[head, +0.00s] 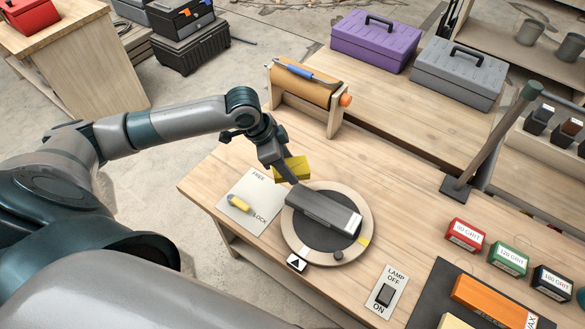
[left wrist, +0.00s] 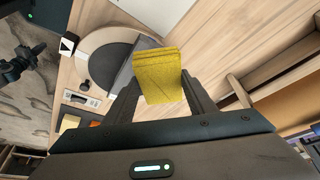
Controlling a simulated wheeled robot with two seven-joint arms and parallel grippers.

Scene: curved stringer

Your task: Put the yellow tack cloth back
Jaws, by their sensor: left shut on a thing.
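The yellow tack cloth (head: 291,169) is a folded yellow pad. My left gripper (head: 284,172) is shut on it and holds it above the bench, at the back-left edge of the round turntable (head: 363,202). In the left wrist view the cloth (left wrist: 160,78) sits between the two dark fingers of the left gripper (left wrist: 163,92), its folded layers showing. A dark mat (head: 428,299) lies at the front right, partly cut off by the frame. My right gripper is not in view.
A long grey block (head: 323,210) lies across the turntable. A FREE/LOCK plate (head: 240,216) with a yellow lever is left of it. A lamp switch (head: 385,294), an orange wax block (head: 492,302) and several grit blocks (head: 466,235) are to the right. A roll holder (head: 308,88) stands behind.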

